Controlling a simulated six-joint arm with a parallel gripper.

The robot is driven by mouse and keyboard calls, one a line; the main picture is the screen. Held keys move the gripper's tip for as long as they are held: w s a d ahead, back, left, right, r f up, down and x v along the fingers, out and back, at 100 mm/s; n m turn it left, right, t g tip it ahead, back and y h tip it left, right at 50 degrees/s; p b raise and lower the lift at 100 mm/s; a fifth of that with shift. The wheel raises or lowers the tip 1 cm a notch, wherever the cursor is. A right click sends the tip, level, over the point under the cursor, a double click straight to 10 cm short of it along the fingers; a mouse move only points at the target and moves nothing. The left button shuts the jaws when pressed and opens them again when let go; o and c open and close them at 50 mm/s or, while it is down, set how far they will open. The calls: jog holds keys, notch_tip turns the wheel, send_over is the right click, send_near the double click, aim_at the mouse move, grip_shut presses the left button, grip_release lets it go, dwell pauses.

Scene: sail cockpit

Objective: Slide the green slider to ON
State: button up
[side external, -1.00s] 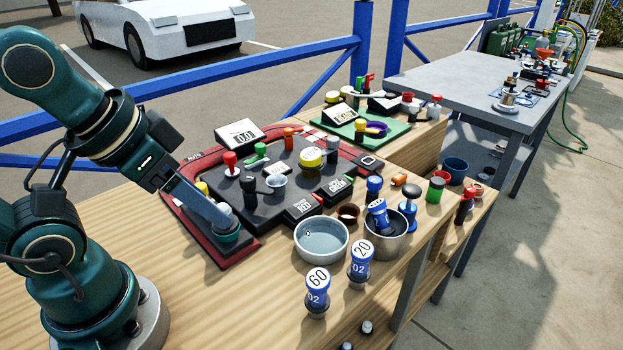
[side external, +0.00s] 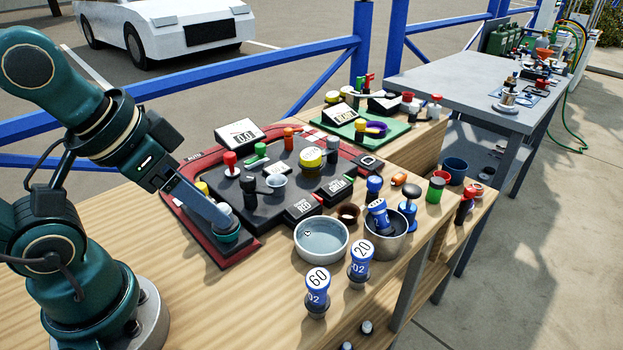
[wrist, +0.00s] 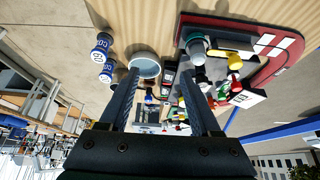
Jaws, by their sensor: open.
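A small green handle (side external: 260,149), which I take for the green slider, stands on the black panel (side external: 262,213) in the side external view, just right of a red-topped knob. Its ON marking is too small to read. My gripper (side external: 212,211) is over the panel's near left part, close to a grey knob with a teal base (side external: 226,236), and well short of the green handle. In the wrist view my gripper (wrist: 159,75) has its two fingers wide apart, with nothing held. A small green part (wrist: 222,90) shows right of the fingers there; I cannot tell if it is the slider.
A red tray rim (side external: 180,217) surrounds the panel. Bare wood lies in front of the tray.

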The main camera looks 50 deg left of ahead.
dwell(0.4)
jog(key=w+a+r+n+t+y, duration=0.1)
jog(key=w+a+r+n, duration=0.15)
jog(key=w+r, duration=0.4)
jog(key=n+g+y, duration=0.2)
jog(key=n+g, duration=0.1)
jog(key=n, duration=0.4)
send_over(260, 145)
jog(key=s+d, duration=0.2)
jog(key=shift+m, duration=0.25)
jog(key=f, duration=1.2)
jog(key=shift+w+a+f, duration=0.2)
jog(key=shift+a+f, duration=0.05)
jog(key=shift+f, duration=0.1)
jog(key=shift+x, duration=2)
jog(key=shift+c, duration=0.5)
